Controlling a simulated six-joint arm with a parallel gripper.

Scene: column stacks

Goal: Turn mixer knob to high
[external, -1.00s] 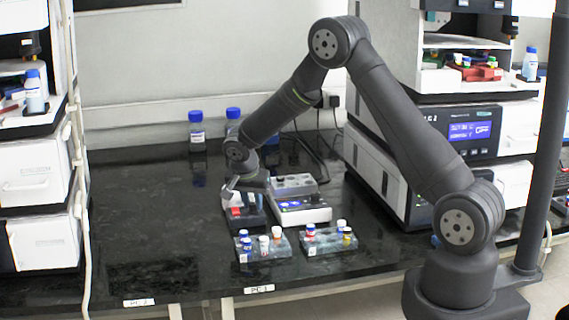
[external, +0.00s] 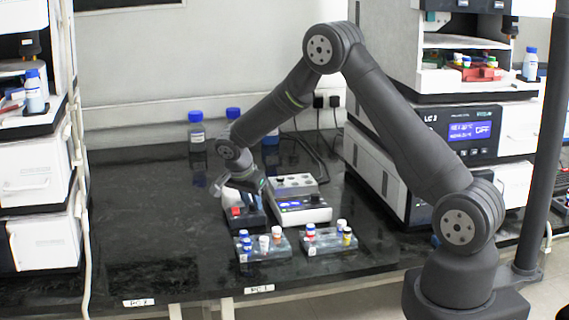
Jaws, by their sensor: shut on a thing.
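The mixer (external: 252,219) is a small dark box with a red switch (external: 235,212) on its front left. It stands on the black bench, just left of the grey and white block unit. My gripper (external: 255,203) reaches down over the top of the mixer from behind. Its jaws are shut at the mixer, on what appears to be the knob. The knob itself is hidden by the jaws, so its setting cannot be read.
The block unit (external: 304,210) with a lit display stands close on the right. Two vial racks (external: 262,251) (external: 330,246) with capped vials stand in front. Blue-capped bottles (external: 196,132) (external: 232,125) stand at the back. The bench on the left is clear.

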